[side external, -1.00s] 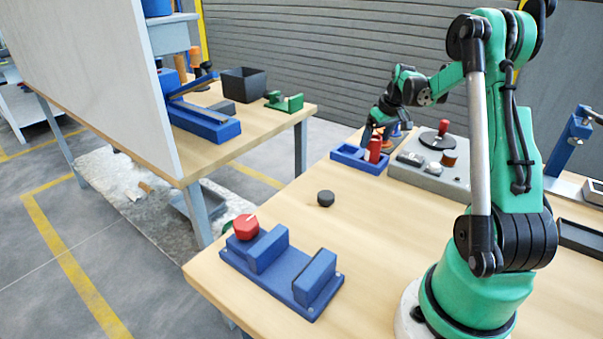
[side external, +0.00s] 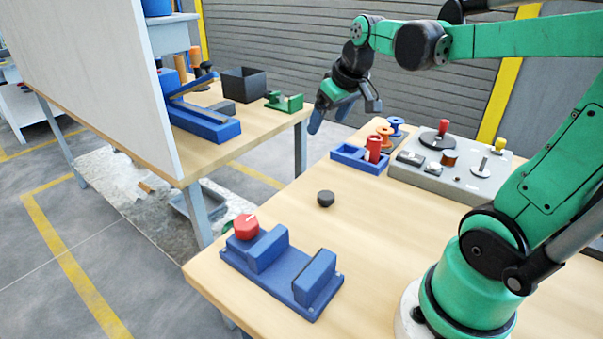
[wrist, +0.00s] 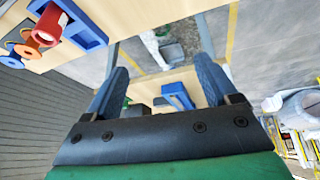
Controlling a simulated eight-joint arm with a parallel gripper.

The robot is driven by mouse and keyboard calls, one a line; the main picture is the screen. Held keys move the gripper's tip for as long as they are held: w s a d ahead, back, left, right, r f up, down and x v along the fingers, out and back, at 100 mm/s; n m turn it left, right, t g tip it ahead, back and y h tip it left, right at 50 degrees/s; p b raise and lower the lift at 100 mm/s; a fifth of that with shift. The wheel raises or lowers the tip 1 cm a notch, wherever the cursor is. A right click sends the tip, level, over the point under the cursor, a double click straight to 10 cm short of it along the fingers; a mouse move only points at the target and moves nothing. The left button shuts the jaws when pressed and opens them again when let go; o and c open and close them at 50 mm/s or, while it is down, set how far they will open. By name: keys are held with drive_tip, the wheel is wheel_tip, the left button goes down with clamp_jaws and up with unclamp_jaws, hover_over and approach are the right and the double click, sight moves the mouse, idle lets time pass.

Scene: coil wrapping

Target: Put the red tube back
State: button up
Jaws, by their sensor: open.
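The red tube (side external: 374,148) stands upright in the blue tray (side external: 347,157) near the back edge of the wooden table. In the wrist view the red tube (wrist: 50,24) and part of the blue tray (wrist: 92,38) show at the top left, outside my fingers. My gripper (side external: 331,113) is up in the air to the left of the tube, near the gap between the two tables. In the wrist view my gripper (wrist: 160,82) has its two blue fingers wide apart, with nothing between them.
Orange (side external: 385,134) and blue (side external: 396,126) spools stand behind the tube. A grey base (side external: 440,177) with several parts is to its right. A black puck (side external: 326,198) and a blue fixture (side external: 281,269) with a red knob (side external: 246,227) sit nearer. Bare wood lies between.

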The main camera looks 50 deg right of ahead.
drive_tip(key=s+a+f+n+t, duration=0.1)
drive_tip(key=a+f, duration=0.1)
drive_tip(key=a, duration=0.5)
drive_tip(key=s+a+f+n+t+y, duration=0.1)
drive_tip(key=s+a, duration=0.1)
drive_tip(key=a, duration=0.5)
drive_tip(key=shift+s+f+y, duration=0.25)
drive_tip(key=shift+f+y, duration=0.05)
drive_tip(key=shift+f, duration=0.05)
